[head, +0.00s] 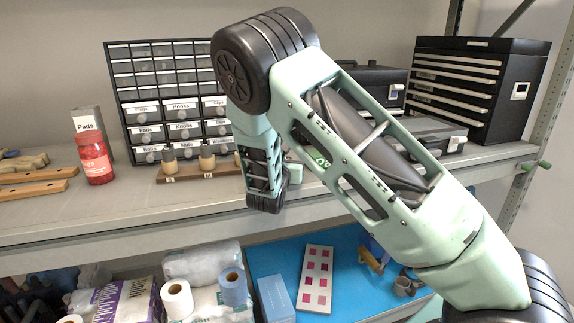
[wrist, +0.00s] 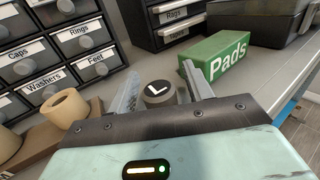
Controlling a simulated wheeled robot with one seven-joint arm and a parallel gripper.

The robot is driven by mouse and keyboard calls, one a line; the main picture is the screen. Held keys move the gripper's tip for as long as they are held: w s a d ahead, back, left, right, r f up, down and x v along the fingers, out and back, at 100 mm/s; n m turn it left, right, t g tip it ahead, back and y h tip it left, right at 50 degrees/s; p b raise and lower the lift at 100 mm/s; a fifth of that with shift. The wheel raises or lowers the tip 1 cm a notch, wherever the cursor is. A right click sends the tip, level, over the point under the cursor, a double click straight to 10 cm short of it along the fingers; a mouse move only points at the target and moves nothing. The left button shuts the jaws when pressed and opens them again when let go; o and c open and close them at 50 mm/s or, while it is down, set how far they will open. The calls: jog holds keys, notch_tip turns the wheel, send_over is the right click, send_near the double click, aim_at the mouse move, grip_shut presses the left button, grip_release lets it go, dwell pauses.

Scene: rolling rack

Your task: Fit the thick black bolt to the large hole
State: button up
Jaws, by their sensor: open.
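In the wrist view, a round grey piece with a black top marked "L" (wrist: 159,90) stands between the fingers of my gripper (wrist: 173,70). The fingers are open, one on each side, with a gap to it. I cannot tell whether this is the thick black bolt itself. A tan hollow cylinder (wrist: 66,108) stands on a wooden board (wrist: 32,150) to the left. In the head view, the wooden board (head: 200,174) carries several tan pieces with dark tops. My arm hides the fingers there. I cannot make out the large hole for certain.
A labelled drawer cabinet (head: 165,95) stands behind the board. A green Pads box (wrist: 215,58) is close beyond my right finger. A red jar (head: 96,162) and wooden bars (head: 30,185) are at the left. A black tool chest (head: 480,85) stands right. The shelf's front strip is clear.

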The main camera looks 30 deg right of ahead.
grip_shut()
